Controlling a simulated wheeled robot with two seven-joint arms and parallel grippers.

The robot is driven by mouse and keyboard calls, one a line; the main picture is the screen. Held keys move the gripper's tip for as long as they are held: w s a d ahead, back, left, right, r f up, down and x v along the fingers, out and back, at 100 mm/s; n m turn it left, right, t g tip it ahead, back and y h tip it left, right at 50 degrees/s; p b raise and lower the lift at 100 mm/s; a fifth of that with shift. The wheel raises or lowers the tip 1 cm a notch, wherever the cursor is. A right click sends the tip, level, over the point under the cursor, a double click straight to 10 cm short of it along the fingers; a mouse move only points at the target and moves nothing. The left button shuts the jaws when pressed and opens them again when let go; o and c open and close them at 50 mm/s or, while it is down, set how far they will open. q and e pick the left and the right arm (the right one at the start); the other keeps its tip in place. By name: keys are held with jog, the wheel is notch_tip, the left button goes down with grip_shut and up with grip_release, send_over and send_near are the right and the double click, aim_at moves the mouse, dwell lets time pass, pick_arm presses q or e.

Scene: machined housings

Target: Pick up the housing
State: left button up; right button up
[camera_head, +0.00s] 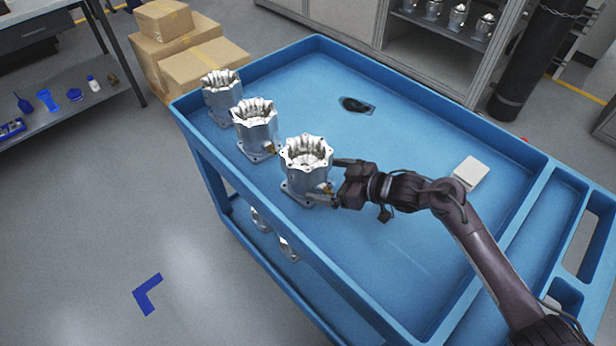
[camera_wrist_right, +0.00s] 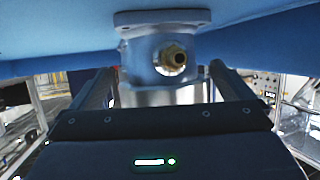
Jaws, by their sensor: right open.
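Three silvery machined housings stand upright in a row along the left side of the blue cart's top tray. The nearest housing (camera_head: 306,160) is beside my right gripper (camera_head: 335,180); the middle housing (camera_head: 256,130) and the far housing (camera_head: 221,97) stand behind it. My right gripper is open, its fingers reaching toward the nearest housing from the right. In the right wrist view, that housing (camera_wrist_right: 152,72) shows upside down between the two fingers (camera_wrist_right: 157,85), with a brass fitting (camera_wrist_right: 177,60) facing the camera. I cannot tell whether the fingers touch it. My left gripper is out of view.
The blue cart (camera_head: 420,115) has a raised rim. A dark object (camera_head: 356,105) and a white block (camera_head: 470,172) lie in its tray. More housings (camera_head: 288,249) sit on the lower shelf. Cardboard boxes (camera_head: 205,68) stand behind left. The tray's middle is mostly clear.

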jog(key=b+x, duration=0.2)
jog(key=x, duration=0.1)
jog(key=shift+a+f+b, duration=0.3)
jog(key=shift+b, duration=0.05)
jog(key=shift+w+a, duration=0.15)
jog(key=shift+r, duration=0.1)
jog(key=shift+c, duration=1)
jog(key=c, duration=1.2)
jog(key=shift+r, duration=0.15)
jog(key=shift+c, duration=1)
